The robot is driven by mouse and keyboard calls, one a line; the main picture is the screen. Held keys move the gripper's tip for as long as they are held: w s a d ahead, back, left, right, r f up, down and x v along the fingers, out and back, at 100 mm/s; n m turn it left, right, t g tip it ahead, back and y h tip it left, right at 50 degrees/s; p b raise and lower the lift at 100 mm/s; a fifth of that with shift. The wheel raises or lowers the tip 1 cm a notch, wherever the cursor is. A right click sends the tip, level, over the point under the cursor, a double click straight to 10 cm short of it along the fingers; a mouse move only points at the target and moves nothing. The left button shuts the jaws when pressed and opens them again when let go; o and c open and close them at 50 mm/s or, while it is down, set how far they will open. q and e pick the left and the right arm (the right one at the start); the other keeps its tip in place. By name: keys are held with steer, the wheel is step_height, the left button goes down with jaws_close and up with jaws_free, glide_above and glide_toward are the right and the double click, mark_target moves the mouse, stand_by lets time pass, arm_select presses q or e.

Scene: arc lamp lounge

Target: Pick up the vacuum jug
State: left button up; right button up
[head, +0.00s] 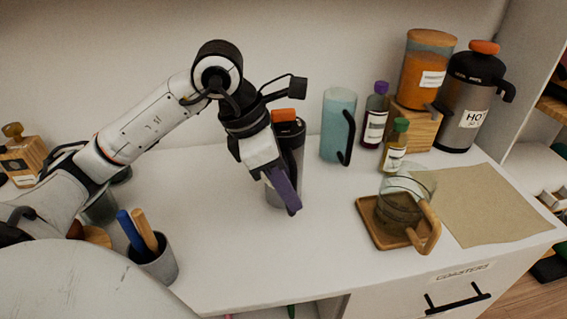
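A dark jug with an orange top (294,134) stands on the white counter near the middle of the head view. My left gripper (287,197), with purple fingers, points down in front of it and hides much of its body. Its fingers overlap in this view, so I cannot tell whether they are open or shut, or touch the jug. A second, larger dark jug with an orange top and a "HOT" label (475,117) stands at the back right, apart from the gripper. Its black handle faces right. My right gripper is not in view.
A teal pitcher (337,125) stands right of the gripper, then a purple-capped bottle (375,122) and a green-capped bottle (395,150). A glass jug (401,205) sits on a wooden coaster (370,219). A utensil cup (160,267) stands front left. The front middle counter is clear.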

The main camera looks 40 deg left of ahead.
arm_select(q)
steer(key=shift+x, duration=1.25)
jaws_close()
steer(key=shift+r, duration=0.1)
steer(key=shift+w+r, duration=0.1)
steer(key=shift+w, duration=0.05)
stand_by(0.3)
